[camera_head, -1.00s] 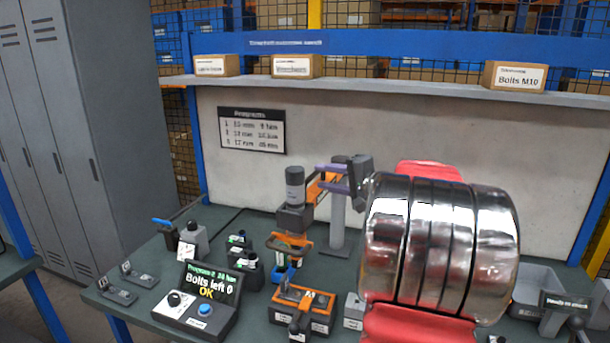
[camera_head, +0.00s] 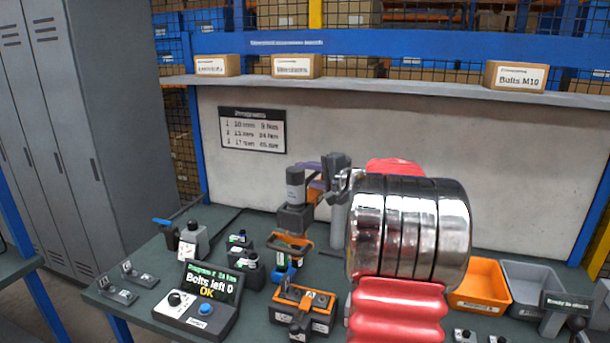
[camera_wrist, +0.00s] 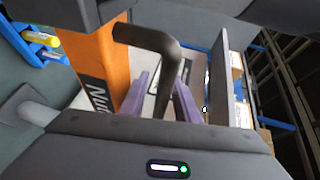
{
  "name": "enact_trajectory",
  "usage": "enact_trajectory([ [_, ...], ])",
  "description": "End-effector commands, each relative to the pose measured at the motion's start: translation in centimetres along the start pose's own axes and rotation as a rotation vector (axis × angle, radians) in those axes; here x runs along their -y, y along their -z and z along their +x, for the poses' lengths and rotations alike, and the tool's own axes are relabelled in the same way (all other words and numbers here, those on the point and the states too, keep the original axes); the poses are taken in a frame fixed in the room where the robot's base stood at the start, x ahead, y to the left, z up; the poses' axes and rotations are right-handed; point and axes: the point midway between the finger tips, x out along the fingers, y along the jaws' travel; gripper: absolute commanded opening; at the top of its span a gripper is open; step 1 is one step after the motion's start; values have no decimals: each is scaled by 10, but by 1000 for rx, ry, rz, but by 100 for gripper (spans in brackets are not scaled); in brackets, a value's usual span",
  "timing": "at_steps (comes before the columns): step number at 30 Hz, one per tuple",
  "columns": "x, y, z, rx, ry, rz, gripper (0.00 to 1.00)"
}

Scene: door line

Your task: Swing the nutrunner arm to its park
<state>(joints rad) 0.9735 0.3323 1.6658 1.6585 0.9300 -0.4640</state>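In the head view my gripper (camera_head: 314,170) is beside the grey tool cylinder (camera_head: 295,186), in front of the post (camera_head: 339,217). The orange beam is mostly hidden there. A park place cannot be made out.
A display (camera_head: 212,283) reads "Bolts left 0 OK". A battery-like orange and black unit (camera_head: 303,303) and small fixtures crowd the bench. An orange bin (camera_head: 482,285) and a grey bin (camera_head: 532,283) stand at right. A shelf (camera_head: 400,87) with boxes runs behind.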

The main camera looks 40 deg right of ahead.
Motion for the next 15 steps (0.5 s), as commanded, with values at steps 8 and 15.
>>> enact_trajectory([
  [8, 0, 0, 0, -1, 0, 0, 8],
  [15, -1, 0, -1, -1, -1, 1, 0],
])
